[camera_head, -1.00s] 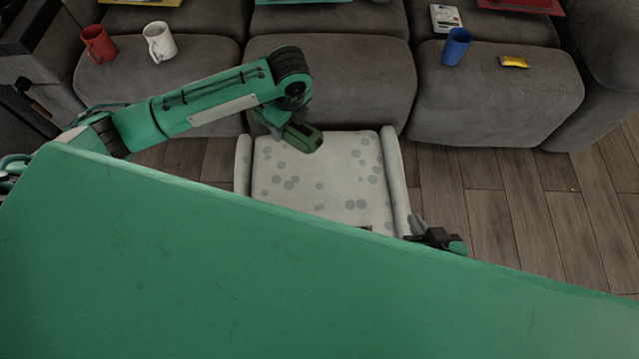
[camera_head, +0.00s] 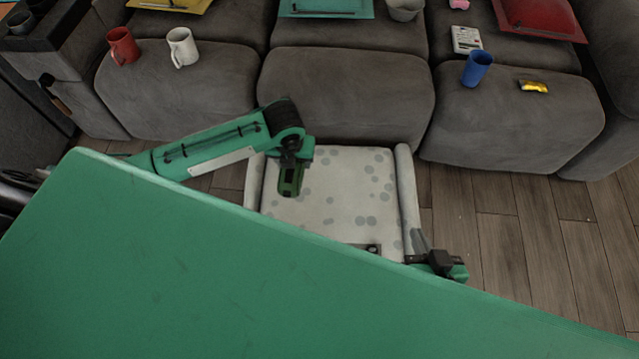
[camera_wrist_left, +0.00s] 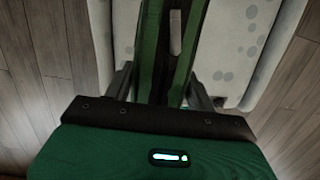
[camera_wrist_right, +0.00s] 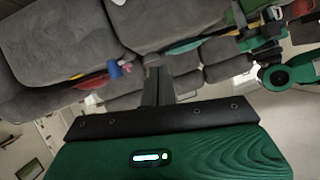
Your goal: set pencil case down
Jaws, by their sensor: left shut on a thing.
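The pencil case (camera_wrist_left: 150,45) is long and green with a dark middle. In the left wrist view it stands between the two fingers of my left gripper (camera_wrist_left: 160,88), which is shut on it. In the head view my left gripper (camera_head: 291,180) hangs over the left part of a pale spotted seat (camera_head: 345,190); the case cannot be told clearly from the gripper there. My right gripper (camera_head: 425,259) is low by the seat's front right side, partly behind the green panel. In the right wrist view its fingers (camera_wrist_right: 158,85) look shut with nothing between them.
A grey sofa (camera_head: 350,90) stands behind the seat. On it are a red mug (camera_head: 122,46), a white mug (camera_head: 182,47), a blue cup (camera_head: 477,69) and a yellow packet (camera_head: 533,86). Wooden floor (camera_head: 490,225) is free at right. A green panel hides the foreground.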

